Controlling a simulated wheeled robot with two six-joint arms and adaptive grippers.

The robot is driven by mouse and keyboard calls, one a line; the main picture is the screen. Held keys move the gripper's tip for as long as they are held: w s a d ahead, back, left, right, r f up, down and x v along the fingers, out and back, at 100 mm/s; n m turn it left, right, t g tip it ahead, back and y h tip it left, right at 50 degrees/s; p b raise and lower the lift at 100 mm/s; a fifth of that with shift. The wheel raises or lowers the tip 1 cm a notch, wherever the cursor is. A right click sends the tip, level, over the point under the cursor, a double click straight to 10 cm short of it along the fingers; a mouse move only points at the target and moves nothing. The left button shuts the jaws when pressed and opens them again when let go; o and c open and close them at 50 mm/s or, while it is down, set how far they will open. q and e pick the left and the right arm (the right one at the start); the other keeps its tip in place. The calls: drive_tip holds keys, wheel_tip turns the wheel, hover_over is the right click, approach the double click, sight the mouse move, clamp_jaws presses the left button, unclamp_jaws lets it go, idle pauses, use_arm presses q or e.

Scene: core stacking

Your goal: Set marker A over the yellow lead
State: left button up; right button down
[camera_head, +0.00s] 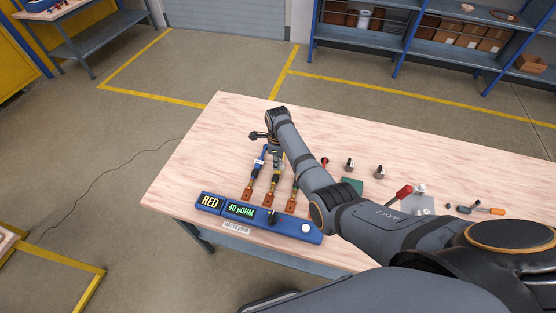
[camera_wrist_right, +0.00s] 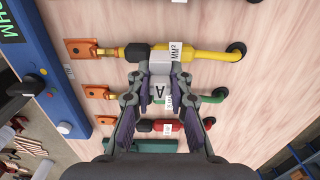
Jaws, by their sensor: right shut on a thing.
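My right gripper (camera_wrist_right: 160,82) is shut on marker A (camera_wrist_right: 158,93), a pale grey-white clip lettered "A". The yellow lead (camera_wrist_right: 205,55) runs across the top of the right wrist view, from a copper lug through a dark sleeve, with a white tag. The marker's far end overlaps the yellow lead near the sleeve; I cannot tell whether they touch. In the head view my right gripper (camera_head: 277,160) is over the yellow lead (camera_head: 275,181), mostly hidden by its own arm. My left gripper is not in view.
A green lead (camera_wrist_right: 213,96), partly hidden by my fingers, and a red lead (camera_wrist_right: 168,126) lie beside the yellow one. A blue meter (camera_head: 265,220) reading "RED" and "40 µOHM" stands along the table's near edge. Tools (camera_head: 480,210) lie at right. The table's far left (camera_head: 225,125) is clear.

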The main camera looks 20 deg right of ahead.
drive_tip(key=shift+w+f, duration=0.1)
drive_tip(key=shift+f, duration=0.5)
use_arm(q)
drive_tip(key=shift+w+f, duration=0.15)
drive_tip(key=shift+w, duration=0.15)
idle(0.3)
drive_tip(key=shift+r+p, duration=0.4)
drive_tip(key=shift+p, duration=0.1)
idle(0.4)
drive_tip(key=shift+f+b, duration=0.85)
use_arm(e)
drive_tip(key=shift+f, duration=1)
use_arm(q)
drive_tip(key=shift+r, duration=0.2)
use_arm(e)
drive_tip(key=shift+r, duration=0.15)
